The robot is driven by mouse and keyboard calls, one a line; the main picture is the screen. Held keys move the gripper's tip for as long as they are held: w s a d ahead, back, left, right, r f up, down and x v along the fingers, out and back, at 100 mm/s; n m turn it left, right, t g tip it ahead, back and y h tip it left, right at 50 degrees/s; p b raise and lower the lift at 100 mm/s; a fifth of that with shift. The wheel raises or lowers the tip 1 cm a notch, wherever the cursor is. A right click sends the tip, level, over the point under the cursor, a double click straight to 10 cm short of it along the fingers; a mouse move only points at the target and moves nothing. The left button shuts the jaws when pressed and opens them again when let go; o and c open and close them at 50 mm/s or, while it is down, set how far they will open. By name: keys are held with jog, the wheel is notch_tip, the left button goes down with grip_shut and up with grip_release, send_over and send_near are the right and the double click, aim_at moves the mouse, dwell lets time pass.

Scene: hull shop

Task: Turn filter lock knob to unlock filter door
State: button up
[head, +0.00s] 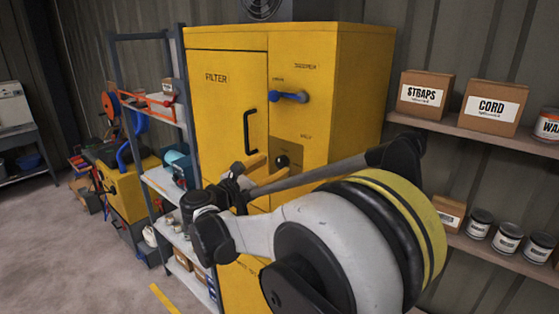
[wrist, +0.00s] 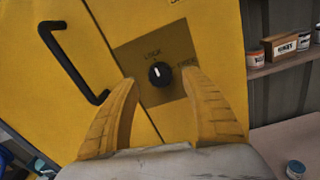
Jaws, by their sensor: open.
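The yellow filter cabinet (head: 312,75) stands in the middle of the head view, its door marked FILTER (head: 225,110) closed. The black lock knob (wrist: 159,74) sits on a brownish plate (wrist: 135,53) beside the door edge, between the words LOCK and FREE. Its white mark points up toward LOCK. The knob also shows in the head view (head: 282,161). My gripper (wrist: 160,88) is open, with its yellow fingers on either side of the knob in the wrist view. No finger visibly touches the knob. In the head view my arm hides the cabinet's lower part.
A black door handle (wrist: 72,60) is left of the knob. A blue lever (head: 288,97) sits above it on the cabinet. Shelves with boxes (head: 492,107) and cans stand at right. A metal rack (head: 160,180) with tools stands at left. Open floor (head: 60,240) lies at the far left.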

aim_at(279, 163)
jog(key=shift+x, duration=1.6)
grip_shut()
